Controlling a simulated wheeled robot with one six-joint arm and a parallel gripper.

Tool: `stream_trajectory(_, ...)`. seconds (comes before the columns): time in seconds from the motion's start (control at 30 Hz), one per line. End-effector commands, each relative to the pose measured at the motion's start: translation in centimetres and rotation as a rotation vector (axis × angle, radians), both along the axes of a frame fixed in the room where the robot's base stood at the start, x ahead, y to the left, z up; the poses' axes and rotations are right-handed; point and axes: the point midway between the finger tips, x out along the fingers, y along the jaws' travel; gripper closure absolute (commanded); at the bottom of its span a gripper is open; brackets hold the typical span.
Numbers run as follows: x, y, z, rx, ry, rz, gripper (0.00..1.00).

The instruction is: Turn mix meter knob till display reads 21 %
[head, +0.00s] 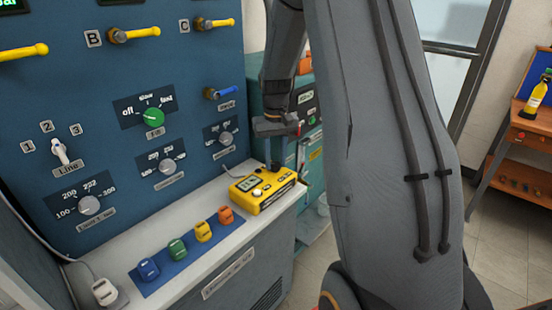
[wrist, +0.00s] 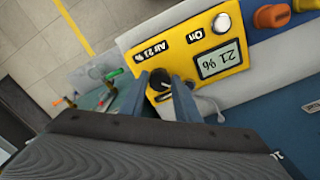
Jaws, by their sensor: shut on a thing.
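The mix meter is a yellow box (head: 284,196) on the white bench ledge in the head view. In the wrist view its yellow face (wrist: 185,48) shows upside down. Its display (wrist: 219,60) reads 21 %. A label reading Air 21 % and a round white button (wrist: 221,23) marked On are beside it. The black mix meter knob (wrist: 160,77) is between the fingers of my gripper (wrist: 166,88), which is shut on it. In the head view my gripper (head: 276,165) points down onto the meter, and the knob is hard to make out there.
A blue mat (head: 150,284) with blue, green, yellow and orange blocks lies left of the meter. The blue panel (head: 75,130) behind carries knobs, yellow levers and a green knob (head: 153,117). A teal cabinet (head: 262,95) stands behind my gripper.

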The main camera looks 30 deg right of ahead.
Motion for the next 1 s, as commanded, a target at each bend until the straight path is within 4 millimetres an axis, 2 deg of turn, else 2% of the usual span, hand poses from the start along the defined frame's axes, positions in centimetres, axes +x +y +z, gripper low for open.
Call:
stream_trajectory(0.57,0.18,-0.03,0.13,-0.001,-0.005,-0.033,0.93)
stream_trajectory(0.6,0.18,-0.03,0.14,-0.001,-0.005,-0.033,0.66)
stream_trajectory(0.7,0.14,-0.02,0.12,-0.001,-0.004,-0.033,0.52)
stream_trajectory(1.0,0.09,-0.02,0.2,-0.001,-0.003,-0.033,0.52)
